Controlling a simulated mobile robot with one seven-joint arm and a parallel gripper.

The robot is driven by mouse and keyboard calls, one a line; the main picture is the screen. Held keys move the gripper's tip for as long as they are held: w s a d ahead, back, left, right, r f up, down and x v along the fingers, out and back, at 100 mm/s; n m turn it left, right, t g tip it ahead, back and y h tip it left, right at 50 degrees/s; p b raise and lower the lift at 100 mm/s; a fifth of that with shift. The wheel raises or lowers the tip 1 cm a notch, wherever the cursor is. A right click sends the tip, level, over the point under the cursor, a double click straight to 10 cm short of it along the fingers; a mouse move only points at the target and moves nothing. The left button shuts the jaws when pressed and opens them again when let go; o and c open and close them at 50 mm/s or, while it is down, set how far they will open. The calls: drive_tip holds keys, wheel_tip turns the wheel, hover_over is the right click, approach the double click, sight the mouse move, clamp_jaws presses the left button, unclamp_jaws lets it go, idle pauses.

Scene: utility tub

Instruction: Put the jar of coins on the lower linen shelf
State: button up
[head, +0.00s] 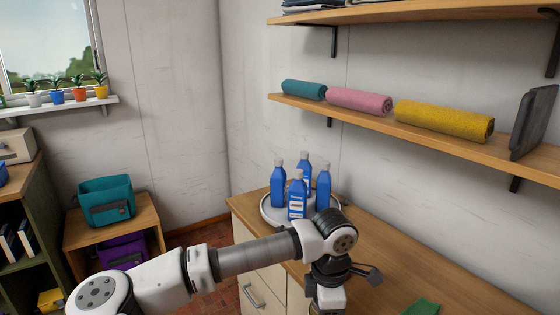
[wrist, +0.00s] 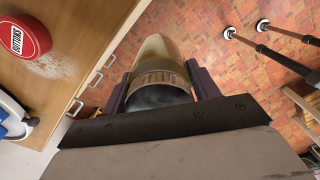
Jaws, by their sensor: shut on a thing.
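The jar of coins (wrist: 160,75) is between the two dark fingers of my gripper (wrist: 160,88) in the wrist view. The fingers are shut on its sides. The jar hangs over the brick floor, beside the wooden counter. In the head view my gripper is at the bottom edge, mostly cut off, and I cannot make out the jar there. The lower linen shelf (head: 375,131) is on the right wall, above and behind my arm. It carries a teal rolled towel (head: 303,90), a pink one (head: 359,101) and a yellow one (head: 445,120).
A dark upright panel (head: 534,122) stands at the shelf's right end, with a small bare gap beside the yellow towel. An upper shelf (head: 400,15) hangs above. Several blue bottles (head: 297,197) stand on a round tray on the counter (head: 390,250). A red buttons tin (wrist: 25,38) is on the counter.

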drive_tip(key=w+a+f+m, duration=0.3)
drive_tip(key=f+m, duration=0.2)
drive_tip(key=f, duration=0.3)
drive_tip(key=w+a+f+m, duration=0.3)
drive_tip(key=f+m, duration=0.2)
drive_tip(key=f, duration=0.3)
drive_tip(key=w+a+f+m, duration=0.3)
drive_tip(key=f+m, duration=0.2)
drive_tip(key=f, duration=0.2)
drive_tip(key=s+f+m, duration=0.2)
drive_tip(key=s+f, duration=0.1)
drive_tip(key=f, duration=0.4)
drive_tip(key=s+f+m, duration=0.1)
drive_tip(key=s+f, duration=0.2)
drive_tip(key=f, duration=0.4)
drive_tip(key=w+r, duration=0.3)
drive_tip(key=r, duration=0.1)
drive_tip(key=shift+w+r, duration=0.3)
drive_tip(key=shift+r, duration=0.1)
drive_tip(key=shift+s+a+f, duration=0.1)
